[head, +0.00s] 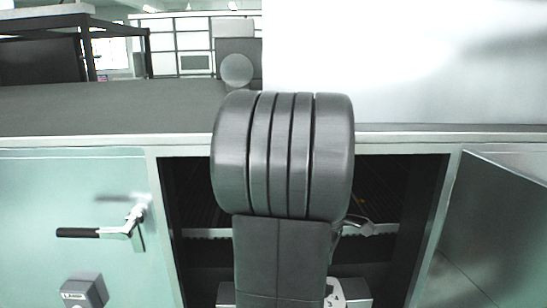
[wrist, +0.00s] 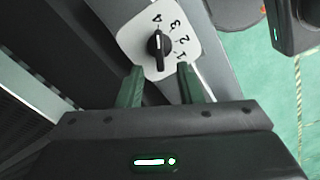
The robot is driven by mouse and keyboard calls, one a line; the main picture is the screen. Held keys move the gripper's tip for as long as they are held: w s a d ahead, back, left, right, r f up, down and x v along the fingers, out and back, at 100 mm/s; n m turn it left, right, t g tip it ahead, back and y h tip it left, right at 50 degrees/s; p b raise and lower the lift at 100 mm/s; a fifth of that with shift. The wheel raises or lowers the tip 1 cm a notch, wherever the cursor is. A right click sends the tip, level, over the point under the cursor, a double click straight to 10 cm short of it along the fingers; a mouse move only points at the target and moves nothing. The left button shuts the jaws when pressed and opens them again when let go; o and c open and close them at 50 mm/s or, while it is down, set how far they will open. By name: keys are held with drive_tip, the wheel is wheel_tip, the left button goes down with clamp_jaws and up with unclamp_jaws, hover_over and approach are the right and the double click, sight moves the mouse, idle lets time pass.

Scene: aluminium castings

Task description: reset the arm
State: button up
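My gripper (wrist: 160,82) shows in the wrist view with its two green fingers apart and nothing between them. Just past the fingertips is a black rotary knob (wrist: 158,44) on a white plate (wrist: 131,39) marked 1 to 4. The knob lies in line with the gap between the fingers; I cannot tell how far the tips are from the plate. In the head view my arm fills the middle, and my gripper cannot be made out there.
In the head view a green-grey cabinet has a door with a black-handled lever (head: 98,232) at left. Behind my arm is a dark opening with a metal rail (head: 205,233). An open door panel (head: 500,225) stands at right. A white panel (head: 400,65) rises above.

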wheel_tip(320, 180, down, 6)
drive_tip(key=shift+r, duration=0.1)
drive_tip(key=shift+f, duration=0.4)
drive_tip(key=m, duration=0.5)
drive_tip(key=shift+b, duration=0.3)
drive_tip(key=m, duration=0.4)
drive_tip(key=shift+r+m+b, duration=0.1)
drive_tip(key=shift+m+b, duration=0.2)
drive_tip(key=shift+b, duration=0.05)
